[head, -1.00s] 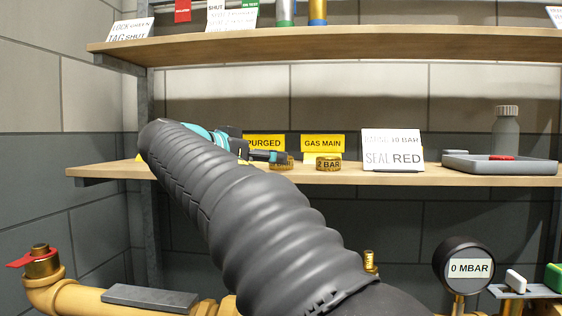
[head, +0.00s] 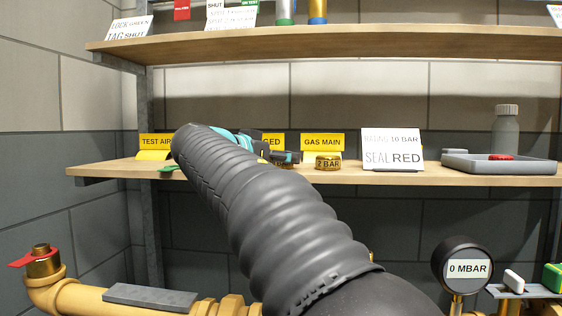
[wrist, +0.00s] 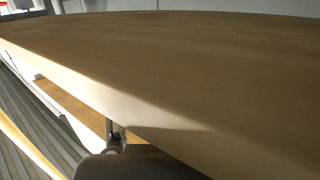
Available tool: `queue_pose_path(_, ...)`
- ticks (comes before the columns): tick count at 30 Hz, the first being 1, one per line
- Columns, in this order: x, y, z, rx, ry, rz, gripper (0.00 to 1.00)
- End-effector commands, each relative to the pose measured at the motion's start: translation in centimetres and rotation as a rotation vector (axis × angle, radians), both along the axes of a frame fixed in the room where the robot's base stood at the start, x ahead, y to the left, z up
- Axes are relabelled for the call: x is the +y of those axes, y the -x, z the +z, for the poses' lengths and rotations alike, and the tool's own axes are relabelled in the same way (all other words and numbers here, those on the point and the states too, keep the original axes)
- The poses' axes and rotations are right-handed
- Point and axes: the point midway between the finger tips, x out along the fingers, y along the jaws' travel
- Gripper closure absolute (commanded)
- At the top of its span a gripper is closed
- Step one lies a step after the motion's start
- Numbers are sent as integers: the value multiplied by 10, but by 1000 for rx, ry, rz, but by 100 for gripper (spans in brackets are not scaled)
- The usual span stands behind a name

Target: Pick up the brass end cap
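A brass cap marked "2 BAR" (head: 328,163) sits on the middle shelf in front of the yellow "GAS MAIN" sign, in the head view. A second brass piece (head: 285,166) is just left of it, mostly hidden by my gripper. My gripper (head: 296,157) reaches over the shelf from the left, its tip just short of the "2 BAR" cap. My dark ribbed arm hides much of it, and whether its fingers are open does not show. The wrist view shows no cap, only a wooden board close up and a dark shape at the bottom.
A white "SEAL RED" card (head: 392,150) stands right of the cap, then a grey tray (head: 470,165) with a red item. A grey bottle (head: 506,132) stands behind. The upper shelf (head: 330,40) runs overhead. A green piece (head: 169,169) lies left. A gauge (head: 463,265) stands below.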

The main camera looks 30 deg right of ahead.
Motion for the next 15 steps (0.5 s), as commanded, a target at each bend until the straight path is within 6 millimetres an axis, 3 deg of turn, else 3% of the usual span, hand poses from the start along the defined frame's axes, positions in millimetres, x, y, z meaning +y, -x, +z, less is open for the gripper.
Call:
queue_pose_path(10,0,0,2,-1,1,0,83)
queue_pose_path(15,0,0,14,-4,1,0,83)
